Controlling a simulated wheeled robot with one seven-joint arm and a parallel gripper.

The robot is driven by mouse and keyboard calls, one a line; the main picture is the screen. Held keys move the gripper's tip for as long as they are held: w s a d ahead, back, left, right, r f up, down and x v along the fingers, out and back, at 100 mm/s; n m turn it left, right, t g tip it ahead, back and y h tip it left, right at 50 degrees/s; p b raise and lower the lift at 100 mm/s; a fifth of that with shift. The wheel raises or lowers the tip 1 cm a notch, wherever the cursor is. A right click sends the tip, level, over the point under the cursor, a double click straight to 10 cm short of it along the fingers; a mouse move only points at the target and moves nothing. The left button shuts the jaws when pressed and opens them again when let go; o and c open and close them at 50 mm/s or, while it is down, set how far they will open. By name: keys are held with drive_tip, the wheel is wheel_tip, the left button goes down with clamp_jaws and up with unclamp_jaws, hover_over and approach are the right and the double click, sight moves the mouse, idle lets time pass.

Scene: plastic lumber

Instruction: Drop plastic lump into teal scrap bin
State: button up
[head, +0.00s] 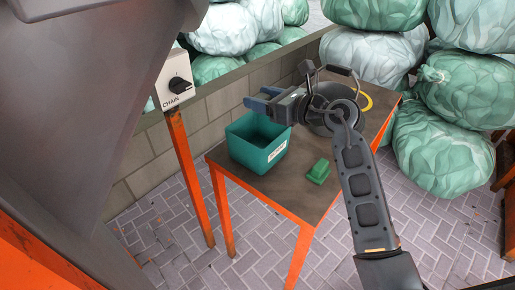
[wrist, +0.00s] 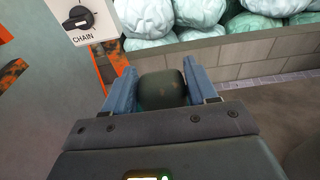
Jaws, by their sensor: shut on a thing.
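The teal scrap bin (head: 250,153), an open box with a white label, stands on the dark-topped orange table. My gripper (head: 260,103) is above the bin's back rim in the head view. In the wrist view my gripper (wrist: 160,80) has its blue fingers on both sides of a dark, rounded plastic lump (wrist: 162,91) and is shut on it. The lump is hard to make out in the head view.
A green block (head: 318,172) lies on the table (head: 285,195) right of the bin. A dark round pot (head: 322,123) and a yellow ring (head: 367,102) are behind it. A post with a CHAIN switch box (head: 176,82) stands left. A block wall (head: 215,112) and wrapped bales (head: 440,150) lie beyond.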

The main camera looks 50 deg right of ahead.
drive_tip(key=o, duration=1.1)
drive_tip(key=shift+o, duration=0.2)
drive_tip(key=s+r, duration=0.1)
drive_tip(key=s, duration=0.6)
drive_tip(key=shift+s+d, duration=0.15)
drive_tip(key=shift+s, duration=0.25)
drive_tip(key=shift+r, duration=0.1)
